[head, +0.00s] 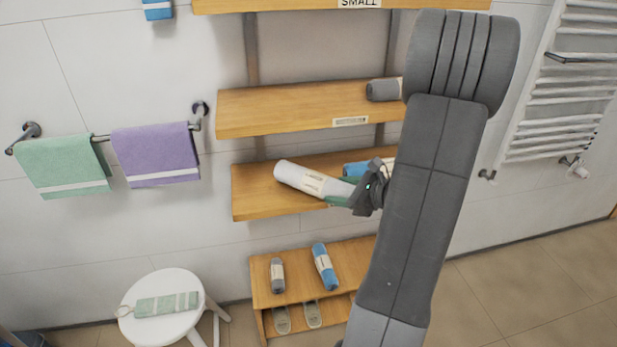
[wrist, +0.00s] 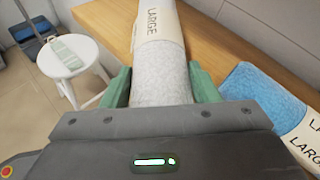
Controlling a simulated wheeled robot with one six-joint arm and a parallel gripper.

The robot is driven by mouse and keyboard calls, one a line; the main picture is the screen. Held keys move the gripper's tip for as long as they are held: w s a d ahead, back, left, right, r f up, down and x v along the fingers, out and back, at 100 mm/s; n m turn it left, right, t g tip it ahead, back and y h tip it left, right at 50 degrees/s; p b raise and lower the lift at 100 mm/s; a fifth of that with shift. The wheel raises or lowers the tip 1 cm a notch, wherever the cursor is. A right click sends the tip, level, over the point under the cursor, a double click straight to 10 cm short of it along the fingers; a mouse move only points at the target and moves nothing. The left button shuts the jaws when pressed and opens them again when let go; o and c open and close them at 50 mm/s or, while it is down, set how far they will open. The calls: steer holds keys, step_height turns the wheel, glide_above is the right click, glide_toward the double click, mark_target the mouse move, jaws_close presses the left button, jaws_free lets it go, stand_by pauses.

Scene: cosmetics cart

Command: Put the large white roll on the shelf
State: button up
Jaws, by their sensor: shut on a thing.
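The large white roll (head: 299,179) has a cream band and lies along the third wooden shelf board down (head: 252,199) in the head view. Its band reads LARGE in the wrist view (wrist: 157,22). My gripper (head: 352,190) is shut on the near end of the roll, with a green finger on each side of it in the wrist view (wrist: 163,88). The roll is over the board; I cannot tell whether it touches the wood. A blue roll (wrist: 262,100), also banded LARGE, lies on the same board to the right, partly hidden by my arm in the head view (head: 355,168).
A board above (head: 270,115) holds a grey roll (head: 383,90); the top board is labelled SMALL. A low bench (head: 300,270) holds a small grey roll (head: 277,274) and a blue roll (head: 325,266). A white stool (head: 160,315) stands lower left. Towels hang at left.

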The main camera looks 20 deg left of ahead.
mark_target(311, 176)
steer(key=w+a, duration=0.1)
steer(key=a, duration=0.2)
steer(key=w+a, duration=0.1)
steer(key=a, duration=0.2)
steer(key=w+a, duration=0.1)
steer(key=a, duration=0.2)
steer(key=x, duration=0.3)
steer(key=shift+w+a+r, duration=0.1)
steer(key=shift+a+r, duration=0.05)
steer(key=shift+a, duration=0.25)
steer(key=shift+f, duration=0.35)
steer(key=shift+d, duration=0.15)
steer(key=shift+f, duration=0.2)
steer(key=o, duration=1.3)
